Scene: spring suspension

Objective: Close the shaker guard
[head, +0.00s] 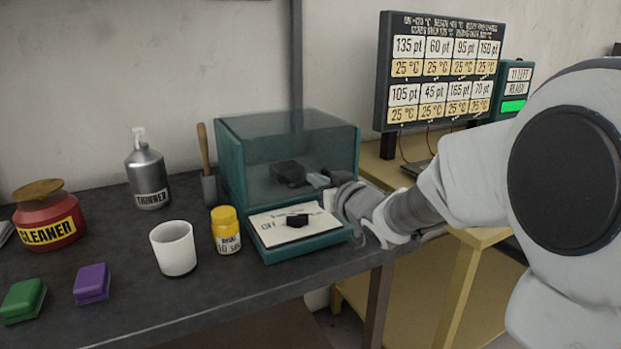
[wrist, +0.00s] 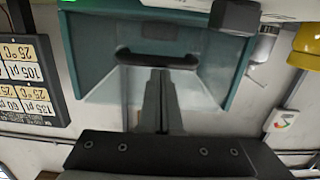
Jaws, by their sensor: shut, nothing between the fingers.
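The shaker is a teal box (head: 231,165) with clear guard panels (head: 265,160), standing on the dark bench in the head view. A dark handle (head: 289,173) shows at the guard's front. In the wrist view the black handle (wrist: 158,60) lies across the guard, just beyond my fingertips. My gripper (head: 314,180) is shut and empty, reaching in from the right; its fingers also show in the wrist view (wrist: 160,75). I cannot tell whether they touch the handle.
A yellow jar (head: 226,230) and a white cup (head: 173,248) stand close left of the base. A thinner bottle (head: 147,175), a red cleaner pot (head: 48,216), and green (head: 23,300) and purple (head: 91,284) blocks are farther left. A display board (head: 440,72) stands at the right.

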